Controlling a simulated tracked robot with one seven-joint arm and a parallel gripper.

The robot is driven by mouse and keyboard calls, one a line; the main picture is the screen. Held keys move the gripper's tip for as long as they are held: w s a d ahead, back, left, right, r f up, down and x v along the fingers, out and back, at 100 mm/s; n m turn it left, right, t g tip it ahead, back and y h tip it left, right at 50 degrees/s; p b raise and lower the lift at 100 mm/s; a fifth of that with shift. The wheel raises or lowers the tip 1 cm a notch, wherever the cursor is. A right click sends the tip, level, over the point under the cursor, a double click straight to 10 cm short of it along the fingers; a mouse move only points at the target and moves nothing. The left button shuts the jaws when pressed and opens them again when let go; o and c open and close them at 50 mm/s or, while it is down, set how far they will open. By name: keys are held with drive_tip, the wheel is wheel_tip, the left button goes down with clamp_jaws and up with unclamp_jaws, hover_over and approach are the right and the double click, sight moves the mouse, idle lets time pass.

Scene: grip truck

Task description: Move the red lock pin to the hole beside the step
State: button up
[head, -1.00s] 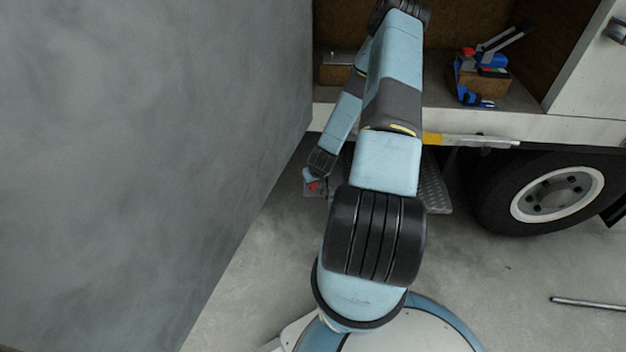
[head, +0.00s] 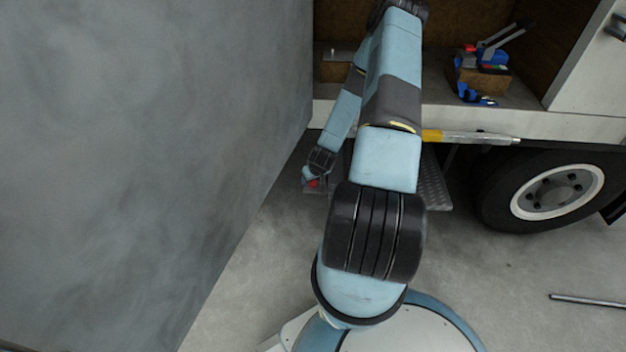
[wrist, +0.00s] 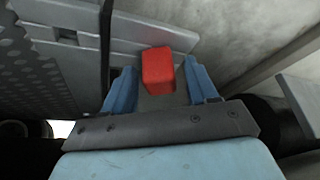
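The red lock pin (wrist: 158,70) shows in the wrist view as a red block between the two blue fingers of my gripper (wrist: 161,88). Narrow gaps show on both sides of it, so my gripper looks open around it. In the head view the red pin (head: 313,183) is a small patch at the tip of my gripper (head: 309,177), below the truck bed edge. The perforated metal step (head: 434,185) is partly behind my arm; a perforated plate (wrist: 35,70) also fills the left of the wrist view. I cannot make out the hole beside the step.
A large grey wall panel (head: 150,150) stands close on the left. The truck wheel (head: 555,192) is at the right. Blue clamps (head: 480,75) and a wooden box lie in the truck bed. A metal bar (head: 588,303) lies on the floor, which is otherwise clear at right.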

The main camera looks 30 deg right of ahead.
drive_tip(key=shift+o, duration=0.8)
drive_tip(key=shift+r, duration=0.15)
drive_tip(key=v, duration=1.3)
drive_tip(key=shift+s+r, duration=0.2)
drive_tip(key=shift+d, duration=0.1)
